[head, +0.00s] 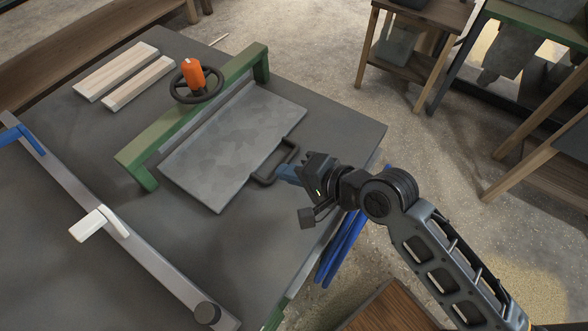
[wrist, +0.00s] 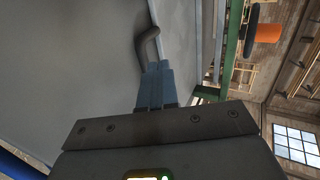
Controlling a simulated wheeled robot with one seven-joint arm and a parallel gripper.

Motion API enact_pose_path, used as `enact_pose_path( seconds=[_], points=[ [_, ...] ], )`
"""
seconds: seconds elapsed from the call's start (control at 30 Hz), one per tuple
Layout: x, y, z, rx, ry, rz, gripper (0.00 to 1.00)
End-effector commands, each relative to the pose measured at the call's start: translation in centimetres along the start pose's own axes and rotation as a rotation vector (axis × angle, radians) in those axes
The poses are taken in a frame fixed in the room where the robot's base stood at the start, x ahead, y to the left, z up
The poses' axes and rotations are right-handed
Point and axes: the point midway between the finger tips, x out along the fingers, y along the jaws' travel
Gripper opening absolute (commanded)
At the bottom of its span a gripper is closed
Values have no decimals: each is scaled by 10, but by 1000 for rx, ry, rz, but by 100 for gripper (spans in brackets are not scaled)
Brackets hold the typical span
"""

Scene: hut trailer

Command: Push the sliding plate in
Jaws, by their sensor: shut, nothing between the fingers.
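The sliding plate (head: 232,150) is a flat grey metal sheet on the dark workbench, extending from under a green frame (head: 200,115). A black handle (head: 275,163) is fixed to its near right edge. My gripper (head: 284,174) is shut and empty, with its blue fingertips at the handle in the head view. In the wrist view the gripper fingers (wrist: 154,85) point at the dark handle (wrist: 147,45), close to its bend. I cannot tell whether they touch.
An orange object (head: 193,73) stands by a black handwheel (head: 196,88) on the frame. Two wooden planks (head: 125,75) lie behind it. A metal rail (head: 95,215) with a white block (head: 98,224) runs along the left. A wooden side table (head: 414,45) stands beyond open floor.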

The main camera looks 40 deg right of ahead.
Motion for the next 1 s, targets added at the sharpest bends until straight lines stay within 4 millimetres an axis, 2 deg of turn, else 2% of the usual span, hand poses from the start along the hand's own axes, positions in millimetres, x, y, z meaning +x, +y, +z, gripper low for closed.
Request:
enact_pose_path(
  seconds=[0.1, 0.33, 0.5, 0.87, 1.0],
  points=[
    [22, -2, 0, -1, -1, -1, 0],
    [52, -1, 0, -1, 0, 0, 0],
    [60, 0, 0, -1, 0, 0, 0],
    [62, -2, 0, 0, 1, -1, 0],
    [78, -12, 0, 2, 0, -3, 0]
  ],
)
